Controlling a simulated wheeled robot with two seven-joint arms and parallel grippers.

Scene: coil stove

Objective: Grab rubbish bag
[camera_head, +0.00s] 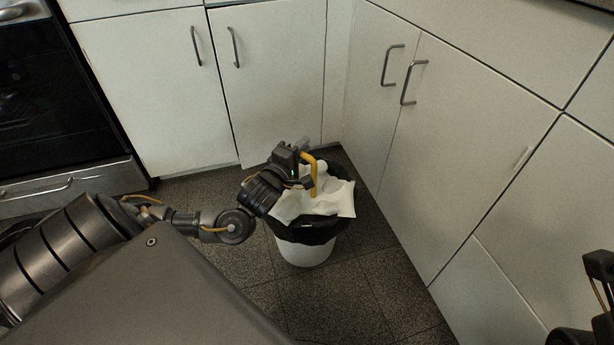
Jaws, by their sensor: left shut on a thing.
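The rubbish bag (323,231) is black and lines a white bin (306,253) on the floor, its edge folded over the rim. Crumpled white paper (338,198) fills its top. A yellow loop (314,178), apparently the bag's tie, stands up above the paper. My left gripper (303,166) is over the bin, shut on the yellow loop; its fingertips are small and partly hidden. Part of my right arm's end (600,268) shows at the right edge; its fingers cannot be made out clearly.
White cabinets (265,85) stand behind the bin, and more cabinets (465,130) run along the right. A dark oven (45,110) is at the left. The tiled floor (335,300) in front of the bin is clear.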

